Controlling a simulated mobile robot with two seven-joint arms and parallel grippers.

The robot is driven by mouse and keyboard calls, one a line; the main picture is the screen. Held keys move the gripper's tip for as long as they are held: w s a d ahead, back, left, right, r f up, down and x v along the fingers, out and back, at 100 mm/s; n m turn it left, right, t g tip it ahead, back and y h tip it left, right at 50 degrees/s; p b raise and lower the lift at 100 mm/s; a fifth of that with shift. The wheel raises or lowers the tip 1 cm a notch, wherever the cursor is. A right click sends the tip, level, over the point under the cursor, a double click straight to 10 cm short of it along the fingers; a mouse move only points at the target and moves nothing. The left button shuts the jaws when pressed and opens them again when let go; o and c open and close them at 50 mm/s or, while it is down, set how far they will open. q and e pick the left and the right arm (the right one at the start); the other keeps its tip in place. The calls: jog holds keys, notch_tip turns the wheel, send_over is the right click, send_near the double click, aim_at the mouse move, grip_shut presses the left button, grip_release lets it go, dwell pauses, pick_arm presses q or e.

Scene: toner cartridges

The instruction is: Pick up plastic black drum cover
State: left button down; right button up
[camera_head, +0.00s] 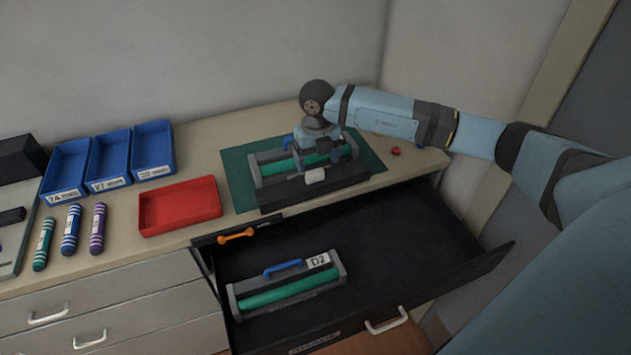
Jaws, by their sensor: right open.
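A cartridge with a grey frame and a green drum (346,150) lies on the dark green mat (237,178) on the counter. A long black piece (285,193), which looks like the plastic black drum cover, lies along the cartridge's front side. A small pale patch (315,175) shows at the black piece's middle. My right gripper (318,158) is open and points down over the middle of the cartridge, close to the black piece. Its fingers are small and partly hidden, so contact cannot be told. My left gripper is out of view.
A red tray (180,207), several blue bins (109,160) and striped tubes (71,229) stand left. A small red object (395,151) lies right of the mat.

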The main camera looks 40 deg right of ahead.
aim_at(316, 174)
jog(key=shift+w+a+f+p, duration=0.1)
jog(key=shift+f+p, duration=0.25)
jog(key=shift+f, duration=1.1)
jog(key=shift+a+f+p, duration=0.1)
jog(key=shift+f+p, duration=0.25)
jog(key=shift+f, duration=1.1)
jog(key=c, duration=1)
